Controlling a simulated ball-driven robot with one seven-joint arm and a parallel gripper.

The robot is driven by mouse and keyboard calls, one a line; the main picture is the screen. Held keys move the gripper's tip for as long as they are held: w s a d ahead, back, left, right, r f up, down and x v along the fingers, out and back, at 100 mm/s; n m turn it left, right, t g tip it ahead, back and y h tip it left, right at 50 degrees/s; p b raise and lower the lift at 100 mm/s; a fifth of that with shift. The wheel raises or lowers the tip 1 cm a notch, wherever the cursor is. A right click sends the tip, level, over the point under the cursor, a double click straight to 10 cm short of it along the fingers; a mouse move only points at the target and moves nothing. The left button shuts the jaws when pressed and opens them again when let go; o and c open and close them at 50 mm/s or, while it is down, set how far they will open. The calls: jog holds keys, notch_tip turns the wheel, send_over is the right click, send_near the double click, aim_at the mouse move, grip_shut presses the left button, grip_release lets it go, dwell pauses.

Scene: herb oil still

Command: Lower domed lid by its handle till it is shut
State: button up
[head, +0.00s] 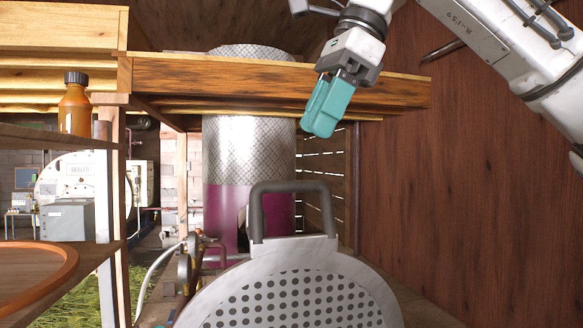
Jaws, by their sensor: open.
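A pale grey round lid (237,287) with a perforated middle stands tilted up at the bottom centre of the head view. Its lower part is cut off by the picture edge. A dark grey U-shaped handle (290,187) rises from the lid's upper rim. My gripper (318,128), with teal fingers, hangs above and slightly right of the handle, clear of it. It is open, and nothing shows between its fingers. The pot or vessel under the lid is out of view.
A wooden beam (270,85) crosses behind my gripper. A metal and purple column (235,160) stands behind the handle. A brown bottle (75,106) and an orange-rimmed tray (68,270) are on shelves at left. A wood wall (480,170) closes the right.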

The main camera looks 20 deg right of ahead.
aim_at(296, 181)
jog(key=x, duration=0.8)
jog(key=shift+f+p, duration=0.15)
jog(key=shift+p, duration=0.25)
jog(key=shift+c, duration=0.3)
grip_shut()
